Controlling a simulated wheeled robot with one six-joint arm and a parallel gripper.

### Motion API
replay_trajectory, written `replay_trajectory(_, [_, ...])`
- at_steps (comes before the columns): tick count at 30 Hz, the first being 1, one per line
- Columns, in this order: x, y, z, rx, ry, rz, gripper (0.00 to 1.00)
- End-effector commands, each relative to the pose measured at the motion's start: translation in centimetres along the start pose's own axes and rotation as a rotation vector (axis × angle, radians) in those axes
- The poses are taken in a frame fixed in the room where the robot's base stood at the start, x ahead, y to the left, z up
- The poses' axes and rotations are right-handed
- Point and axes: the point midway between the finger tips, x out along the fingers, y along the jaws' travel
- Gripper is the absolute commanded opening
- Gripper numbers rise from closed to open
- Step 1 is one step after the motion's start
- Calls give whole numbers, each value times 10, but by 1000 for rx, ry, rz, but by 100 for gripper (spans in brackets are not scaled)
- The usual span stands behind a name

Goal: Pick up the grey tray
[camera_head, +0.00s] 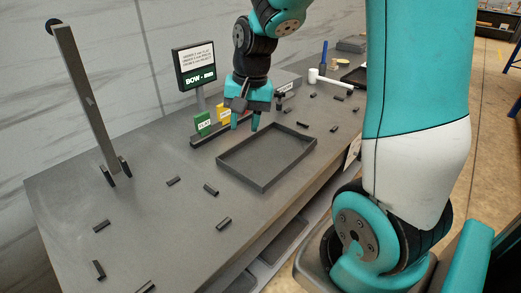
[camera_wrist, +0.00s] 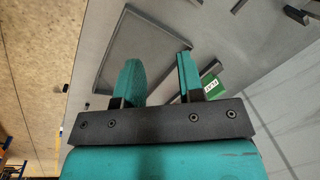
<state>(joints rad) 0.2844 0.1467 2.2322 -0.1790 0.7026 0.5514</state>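The grey tray (camera_head: 262,178) is a shallow, empty rectangle with low walls, lying flat on the grey workbench near its front edge. My gripper (camera_head: 245,125) is above the tray's far left wall in the head view, fingers pointing down. Its two teal fingers are apart with nothing between them. In the wrist view the tray (camera_wrist: 108,57) shows beyond the fingertips, partly hidden by the fingers. My gripper (camera_wrist: 159,62) is also open there. I cannot tell how far the fingertips are above the tray wall.
Several small dark blocks (camera_head: 210,190) lie scattered on the workbench (camera_head: 140,230). Behind the tray stand a green block (camera_head: 203,123), a yellow block (camera_head: 224,113) and a sign screen (camera_head: 195,66). A grey upright post (camera_head: 85,95) stands at left.

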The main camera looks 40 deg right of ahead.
Motion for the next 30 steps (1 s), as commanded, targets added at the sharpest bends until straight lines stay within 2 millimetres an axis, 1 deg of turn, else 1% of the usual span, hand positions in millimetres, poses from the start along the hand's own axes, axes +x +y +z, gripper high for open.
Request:
replay_trajectory(1, [0,29,-34,190,9,34,35])
replay_trajectory(2, [2,45,-49,290,18,51,35])
replay_trajectory(3, [4,65,-66,410,29,71,35])
replay_trajectory(6, [10,107,-94,633,51,110,35])
replay_trajectory(9, [16,131,-106,749,61,131,35])
replay_trajectory(11, [22,137,-108,778,63,136,35])
replay_trajectory(14, [40,140,-108,783,61,139,35])
replay_trajectory(21, [94,147,-107,778,60,139,35])
replay_trajectory(24, [114,150,-107,777,61,138,35])
replay_trajectory(27, [128,152,-108,777,63,136,35])
replay_trajectory(30, [135,153,-108,776,64,135,35])
